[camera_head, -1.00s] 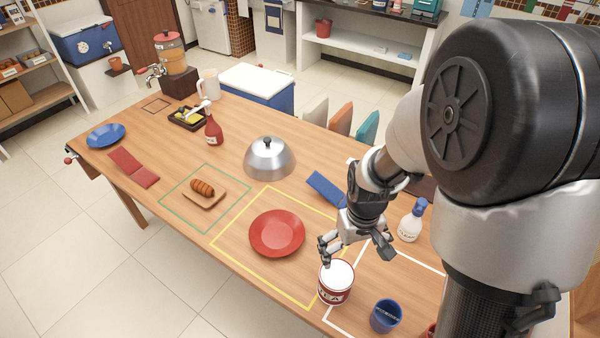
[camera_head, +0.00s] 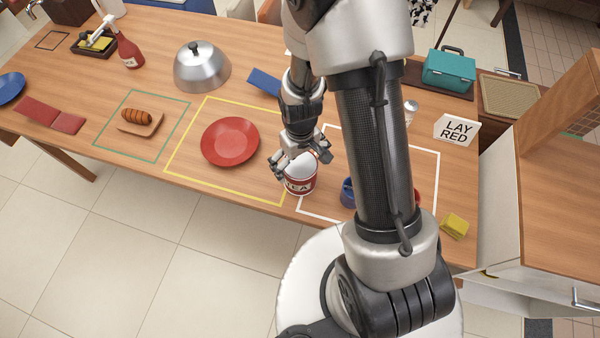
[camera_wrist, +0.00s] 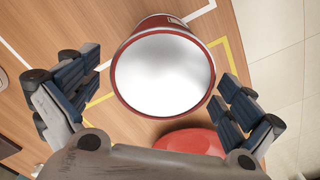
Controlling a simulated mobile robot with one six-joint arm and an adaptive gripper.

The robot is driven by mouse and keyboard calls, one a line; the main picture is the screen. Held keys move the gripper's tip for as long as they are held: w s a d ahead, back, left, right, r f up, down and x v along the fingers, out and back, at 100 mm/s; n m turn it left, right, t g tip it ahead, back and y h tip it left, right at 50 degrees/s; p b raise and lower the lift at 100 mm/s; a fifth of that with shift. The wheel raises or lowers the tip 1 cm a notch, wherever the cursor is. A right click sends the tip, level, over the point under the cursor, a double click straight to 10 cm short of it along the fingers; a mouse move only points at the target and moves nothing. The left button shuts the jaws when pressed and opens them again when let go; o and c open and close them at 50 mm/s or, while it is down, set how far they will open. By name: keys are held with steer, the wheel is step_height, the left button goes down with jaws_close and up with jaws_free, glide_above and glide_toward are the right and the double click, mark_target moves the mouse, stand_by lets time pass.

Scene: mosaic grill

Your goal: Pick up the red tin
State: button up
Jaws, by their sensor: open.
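The red tin (camera_head: 301,185) has a white top and a white band lettered "TEA". It stands upright on the wooden table near its front edge, between the yellow and white outlines. My gripper (camera_head: 293,172) is at the tin's top, with its fingers spread. In the wrist view the tin (camera_wrist: 163,72) lies in the gap between the open fingers of my gripper (camera_wrist: 150,100), with space showing on both sides. My arm hides part of the table to the right of the tin.
A red plate (camera_head: 230,142) lies left of the tin in the yellow outline. A blue cup (camera_head: 347,193) stands close to its right, partly behind my arm. A metal dome (camera_head: 202,68), a "LAY RED" sign (camera_head: 456,130) and a yellow sponge (camera_head: 455,226) stand farther off.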

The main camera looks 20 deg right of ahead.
steer(key=f+b, duration=0.2)
steer(key=f, duration=0.3)
steer(key=shift+s+f, duration=0.1)
steer(key=shift+s, duration=0.1)
steer(key=shift+c, duration=0.4)
steer(key=c, duration=1.3)
